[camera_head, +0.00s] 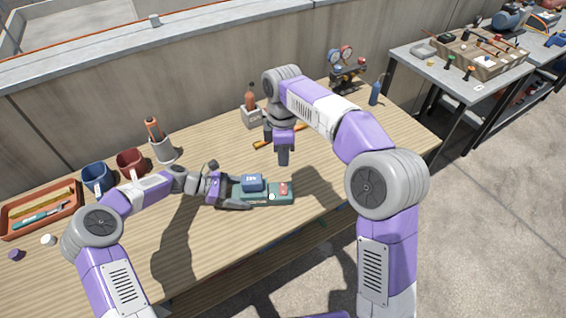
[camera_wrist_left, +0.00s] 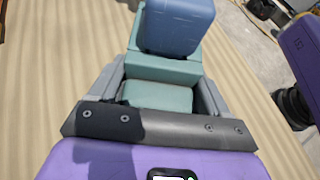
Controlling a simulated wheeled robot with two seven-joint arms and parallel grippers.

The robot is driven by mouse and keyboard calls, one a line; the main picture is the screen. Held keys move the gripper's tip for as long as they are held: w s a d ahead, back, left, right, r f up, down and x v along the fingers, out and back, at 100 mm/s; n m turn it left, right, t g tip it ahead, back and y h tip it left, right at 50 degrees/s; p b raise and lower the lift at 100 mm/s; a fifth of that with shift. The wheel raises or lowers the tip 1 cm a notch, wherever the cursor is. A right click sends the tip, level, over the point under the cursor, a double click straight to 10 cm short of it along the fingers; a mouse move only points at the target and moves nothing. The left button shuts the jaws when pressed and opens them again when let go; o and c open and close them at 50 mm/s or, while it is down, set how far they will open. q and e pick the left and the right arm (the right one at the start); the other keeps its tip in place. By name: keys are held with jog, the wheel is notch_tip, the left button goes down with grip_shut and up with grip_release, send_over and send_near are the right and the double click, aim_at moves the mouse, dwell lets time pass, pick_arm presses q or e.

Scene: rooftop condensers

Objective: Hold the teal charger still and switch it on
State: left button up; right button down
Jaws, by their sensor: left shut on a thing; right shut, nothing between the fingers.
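The teal charger (camera_head: 262,197) lies on the wooden table, with a blue battery block (camera_head: 252,183) seated on it and a red part and a white round spot at its right end. My left gripper (camera_head: 234,192) is shut on the charger's left end. In the left wrist view the fingers flank the teal body (camera_wrist_left: 160,95), with the blue block (camera_wrist_left: 178,25) beyond it. My right gripper (camera_head: 284,158) is shut and empty, pointing down above and behind the charger's right end, apart from it. The right arm also shows at the right edge of the left wrist view.
Behind stand a grey cup with an orange-handled tool (camera_head: 163,150), a brown bottle in a holder (camera_head: 251,108) and gauges (camera_head: 345,68). An orange tool (camera_head: 270,140) lies near my right gripper. Mugs (camera_head: 131,163) and a tray (camera_head: 40,210) are at left. The table right of the charger is clear.

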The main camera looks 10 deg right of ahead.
dwell(0.4)
pick_arm(q)
jog(key=o, duration=0.9)
jog(key=shift+o, duration=0.2)
jog(key=p+v, duration=0.3)
jog(key=v, duration=0.4)
jog(key=shift+a+r, duration=0.2)
jog(key=shift+v, duration=0.75)
